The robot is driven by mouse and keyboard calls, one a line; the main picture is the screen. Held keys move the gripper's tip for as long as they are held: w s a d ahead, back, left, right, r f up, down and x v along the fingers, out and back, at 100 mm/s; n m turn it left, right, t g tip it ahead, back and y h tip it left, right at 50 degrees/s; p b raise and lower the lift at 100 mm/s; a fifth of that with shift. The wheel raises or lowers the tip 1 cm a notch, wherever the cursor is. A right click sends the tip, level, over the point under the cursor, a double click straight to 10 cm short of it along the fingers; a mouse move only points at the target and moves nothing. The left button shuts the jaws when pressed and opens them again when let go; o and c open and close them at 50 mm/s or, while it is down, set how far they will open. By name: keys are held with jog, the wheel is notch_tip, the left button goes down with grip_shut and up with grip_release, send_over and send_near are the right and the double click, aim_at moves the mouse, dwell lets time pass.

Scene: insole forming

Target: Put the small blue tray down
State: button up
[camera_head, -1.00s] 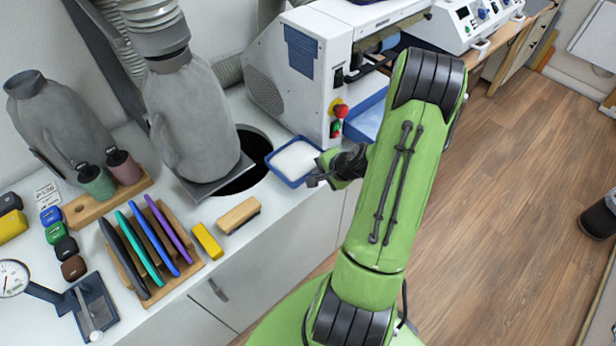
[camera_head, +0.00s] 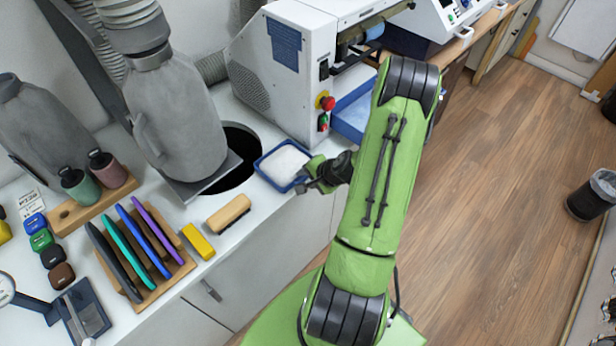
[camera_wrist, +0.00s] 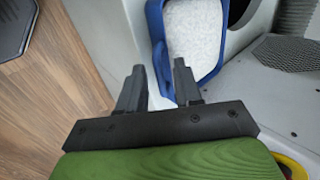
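The small blue tray (camera_head: 264,174), filled with white granules, sits on the white bench top beside the round dark hole, near the bench's front edge. Its blue wall (camera_wrist: 157,50) also shows at the top of the wrist view. My gripper (camera_head: 303,183) is at the tray's near right side. In the wrist view my gripper (camera_wrist: 159,70) has its two fingers apart, with the tray wall between them. The right finger overlaps the tray's inside and the left finger is outside. I see a gap beside the wall; the contact under the fingers is hidden.
A white machine (camera_head: 285,75) with a red stop button (camera_head: 327,103) stands right behind the tray. A larger blue tray (camera_head: 352,118) is at its side. A grey hopper (camera_head: 175,115) stands left of the hole. A brush (camera_head: 228,213) and yellow block (camera_head: 198,241) lie in front.

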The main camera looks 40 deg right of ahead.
jog(key=p+v, duration=0.1)
jog(key=v, duration=1.1)
jog(key=w+a+r+n+g, duration=0.2)
jog(key=a+r+n+g, duration=0.1)
jog(key=a+r+n, duration=1.15)
jog(key=s+a+r+n, duration=0.3)
jog(key=s+a+r, duration=0.3)
jog(key=s+a, duration=0.3)
jog(key=shift+s+t, duration=0.4)
jog(key=shift+s, duration=0.1)
jog(key=shift+s+d, duration=0.1)
jog(key=c, duration=0.4)
grip_shut()
